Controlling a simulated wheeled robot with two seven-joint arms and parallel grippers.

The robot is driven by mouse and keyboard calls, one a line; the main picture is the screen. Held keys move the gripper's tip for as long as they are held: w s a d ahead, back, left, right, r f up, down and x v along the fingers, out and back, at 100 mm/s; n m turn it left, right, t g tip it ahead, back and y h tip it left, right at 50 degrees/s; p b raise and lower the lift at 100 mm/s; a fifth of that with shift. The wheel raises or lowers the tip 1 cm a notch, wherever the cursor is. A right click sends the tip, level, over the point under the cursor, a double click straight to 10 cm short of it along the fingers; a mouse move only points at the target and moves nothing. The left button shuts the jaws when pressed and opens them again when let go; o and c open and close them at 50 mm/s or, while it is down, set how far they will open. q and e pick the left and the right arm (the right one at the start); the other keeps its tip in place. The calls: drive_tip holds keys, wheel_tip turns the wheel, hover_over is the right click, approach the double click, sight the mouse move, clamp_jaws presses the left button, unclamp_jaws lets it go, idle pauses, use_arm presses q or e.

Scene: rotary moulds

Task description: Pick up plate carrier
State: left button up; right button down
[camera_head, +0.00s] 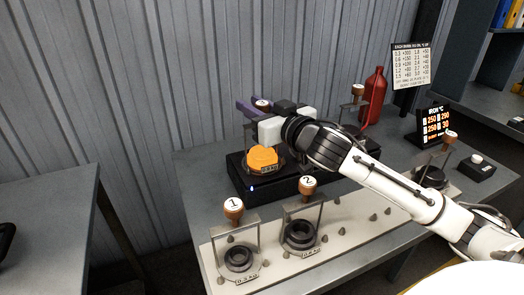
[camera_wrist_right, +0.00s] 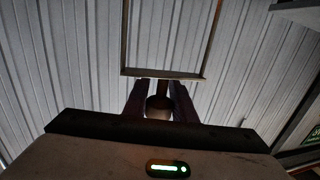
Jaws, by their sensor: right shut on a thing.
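My right gripper (camera_head: 262,106) has dark purple fingers shut on the brown knob of a plate carrier. The knob (camera_wrist_right: 158,106) shows between the fingers in the right wrist view, with the carrier's metal frame (camera_wrist_right: 165,74) beyond it. In the head view an orange disc (camera_head: 262,157) and a small weight label lie below the gripper, at the black block (camera_head: 240,186). My gripper and forearm hide much of this carrier's frame. I cannot tell whether it is clear of the block. My left gripper is not in view.
Carriers marked 1 (camera_head: 233,208) and 2 (camera_head: 307,187) stand on the pale pegged board (camera_head: 345,227) in front. Another carrier (camera_head: 448,140) stands at the right. Behind are a red bottle (camera_head: 374,95) and a lit display (camera_head: 433,126). A corrugated wall closes the back.

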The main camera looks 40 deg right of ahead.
idle(0.8)
drive_tip(key=shift+r, duration=0.25)
drive_tip(key=shift+r, duration=0.1)
